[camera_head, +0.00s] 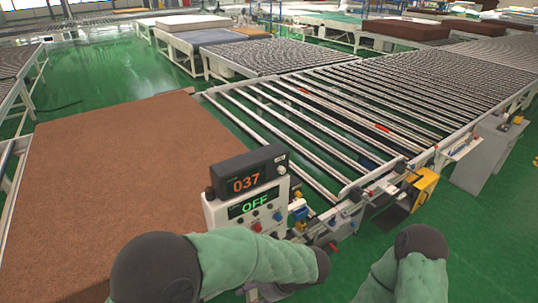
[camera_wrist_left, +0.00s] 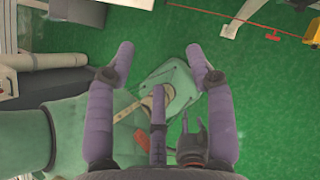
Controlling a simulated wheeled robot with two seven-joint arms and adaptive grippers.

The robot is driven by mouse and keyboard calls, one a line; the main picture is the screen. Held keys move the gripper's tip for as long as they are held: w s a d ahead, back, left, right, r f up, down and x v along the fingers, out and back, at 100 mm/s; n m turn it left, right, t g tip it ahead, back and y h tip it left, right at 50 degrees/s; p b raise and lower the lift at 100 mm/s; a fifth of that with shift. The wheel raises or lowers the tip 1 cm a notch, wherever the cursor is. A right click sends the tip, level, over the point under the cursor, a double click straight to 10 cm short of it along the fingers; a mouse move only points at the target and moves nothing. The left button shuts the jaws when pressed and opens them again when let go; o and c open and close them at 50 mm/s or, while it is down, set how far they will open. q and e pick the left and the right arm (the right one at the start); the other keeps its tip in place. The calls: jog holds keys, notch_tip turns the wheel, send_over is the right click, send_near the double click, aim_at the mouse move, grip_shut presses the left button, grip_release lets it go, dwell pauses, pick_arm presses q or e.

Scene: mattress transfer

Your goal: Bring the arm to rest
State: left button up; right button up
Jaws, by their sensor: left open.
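My left gripper (camera_wrist_left: 160,58) shows in the left wrist view with its two purple fingers spread apart and nothing between them. Beyond the fingers are the green floor and a green-covered part of my own body. In the head view my left arm (camera_head: 255,262) in its green cover reaches across the bottom from the left, in front of the control box. Its gripper is mostly hidden below the arm's dark end. My right arm (camera_head: 408,272) shows at the bottom right, and its gripper is out of view.
The control box (camera_head: 214,215) reads "037" above "OFF". A large brown mattress (camera_head: 110,170) lies flat at left. A roller conveyor (camera_head: 340,115) extends beyond the box, with a yellow part (camera_head: 425,187) on its near edge. Green floor is free at the right.

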pick_arm(q)
jog(key=s+f+n+g+h+b, duration=0.2)
jog(key=s+f+n+h+b, duration=0.15)
jog(key=f, duration=0.75)
jog(key=s+f+n+g+h+b, duration=0.1)
jog(key=s+f+n+h+b, duration=0.25)
jog(key=f, duration=0.75)
jog(key=s+f+n+g+h+b, duration=0.15)
jog(key=f+n+b, duration=0.3)
jog(key=f, duration=0.65)
jog(key=s+a+f+n+t+h+b, duration=0.1)
jog(key=a+f+n+b, duration=0.1)
jog(key=f+n+b, duration=0.3)
jog(key=s+a+f+n+t+h+b, duration=0.1)
jog(key=s+a+f+n+t+b, duration=0.1)
jog(key=f+n, duration=0.5)
notch_tip(320, 180, down, 5)
jog(key=a+b, duration=0.1)
jog(key=b, duration=0.1)
jog(key=shift+h+b, duration=0.35)
jog(key=shift+o, duration=0.2)
jog(key=shift+n, duration=0.25)
